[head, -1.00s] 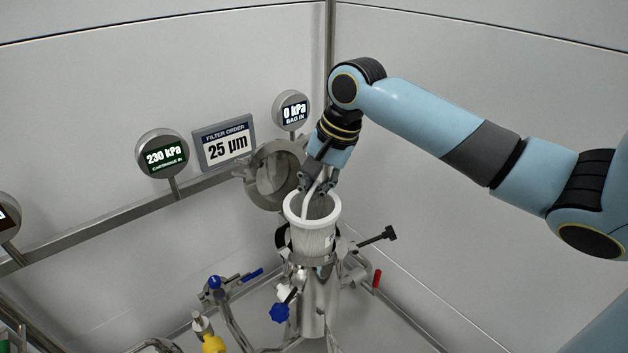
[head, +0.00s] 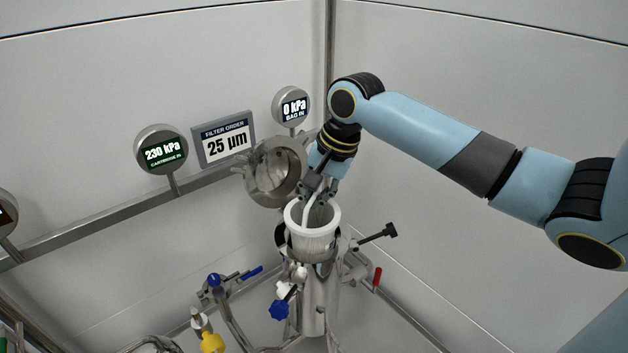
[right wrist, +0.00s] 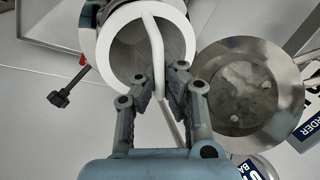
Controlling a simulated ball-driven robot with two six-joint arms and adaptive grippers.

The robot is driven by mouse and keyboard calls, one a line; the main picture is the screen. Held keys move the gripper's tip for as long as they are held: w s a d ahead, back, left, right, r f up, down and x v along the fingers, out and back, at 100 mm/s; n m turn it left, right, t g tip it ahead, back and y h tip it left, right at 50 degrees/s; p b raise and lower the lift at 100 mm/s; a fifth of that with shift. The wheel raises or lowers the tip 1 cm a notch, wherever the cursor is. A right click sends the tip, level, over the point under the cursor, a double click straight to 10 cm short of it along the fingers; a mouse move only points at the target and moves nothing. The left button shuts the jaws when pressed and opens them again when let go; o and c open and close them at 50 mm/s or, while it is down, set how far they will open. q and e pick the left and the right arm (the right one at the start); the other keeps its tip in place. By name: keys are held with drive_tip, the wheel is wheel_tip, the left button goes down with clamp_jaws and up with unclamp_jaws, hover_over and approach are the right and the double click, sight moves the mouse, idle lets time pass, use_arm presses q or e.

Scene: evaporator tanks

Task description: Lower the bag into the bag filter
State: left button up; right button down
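The white filter bag (head: 318,243) has a thick white rim and a white loop handle (head: 307,217). It stands upright, its lower part inside the steel bag filter housing (head: 320,295), with rim and upper wall above the mouth. My right gripper (head: 319,197) is over the rim, shut on the handle. In the right wrist view the handle (right wrist: 155,50) runs between the fingertips (right wrist: 165,72), and the bag rim (right wrist: 108,35) is just beyond. The round steel lid (head: 272,172) is swung open behind; it also shows in the right wrist view (right wrist: 245,90). My left gripper is out of view.
A black-knobbed clamp bolt (head: 378,236) sticks out right of the housing. Valves with blue (head: 279,310), red (head: 377,278) and yellow (head: 213,343) handles surround its lower part. Gauges and a "25 µm" order sign (head: 224,139) stand along the left wall rail.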

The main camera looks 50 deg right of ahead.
drive_tip(key=shift+f, duration=0.95)
idle(0.3)
drive_tip(key=shift+p, duration=0.4)
idle(0.6)
drive_tip(key=shift+f, duration=0.2)
drive_tip(key=shift+f+b, duration=0.9)
drive_tip(key=shift+f, duration=1.5)
drive_tip(key=c, duration=1.4)
unclamp_jaws()
